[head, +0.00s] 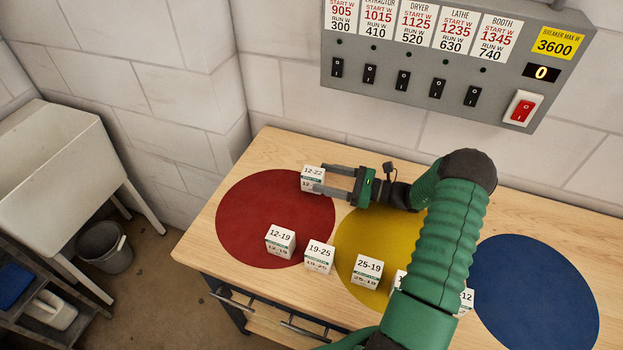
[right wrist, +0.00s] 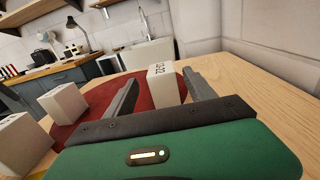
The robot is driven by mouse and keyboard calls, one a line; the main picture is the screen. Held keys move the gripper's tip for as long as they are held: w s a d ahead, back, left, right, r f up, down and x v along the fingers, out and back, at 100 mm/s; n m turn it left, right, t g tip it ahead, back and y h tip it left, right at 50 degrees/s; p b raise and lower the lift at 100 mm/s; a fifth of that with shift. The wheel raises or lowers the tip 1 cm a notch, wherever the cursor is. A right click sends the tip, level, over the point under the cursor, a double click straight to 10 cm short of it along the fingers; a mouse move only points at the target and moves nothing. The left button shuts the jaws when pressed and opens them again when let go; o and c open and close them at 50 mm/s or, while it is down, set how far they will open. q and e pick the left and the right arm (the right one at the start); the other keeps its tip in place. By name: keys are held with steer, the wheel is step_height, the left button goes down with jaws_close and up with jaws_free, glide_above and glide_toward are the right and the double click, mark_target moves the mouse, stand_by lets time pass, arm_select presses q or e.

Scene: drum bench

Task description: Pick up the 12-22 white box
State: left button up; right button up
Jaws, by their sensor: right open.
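The 12-22 white box (head: 312,177) stands at the back edge of the red disc on the bench. My right gripper (head: 324,178) reaches in from the right, open, with its fingertips at the box. In the right wrist view the 12-22 box (right wrist: 163,84) shows between the two fingers (right wrist: 160,88), nearer the right finger. I cannot tell whether a finger touches it. My left gripper is not in view.
White boxes marked 12-19 (head: 280,242), 19-25 (head: 319,257) and 25-19 (head: 367,271) stand along the bench's front. More boxes are partly hidden by my right arm. The red (head: 262,215), yellow (head: 350,232) and blue (head: 540,295) discs lie on the bench (head: 285,150). A switch panel (head: 430,100) hangs behind.

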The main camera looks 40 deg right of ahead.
mark_target(303, 172)
steer(key=shift+x, duration=1.2)
steer(key=x, duration=0.5)
steer(key=shift+w+d+p, duration=0.1)
steer(key=shift+d+p, duration=0.05)
steer(key=shift+p, duration=0.2)
steer(key=shift+d+r, duration=0.1)
steer(key=c, duration=0.6)
jaws_close()
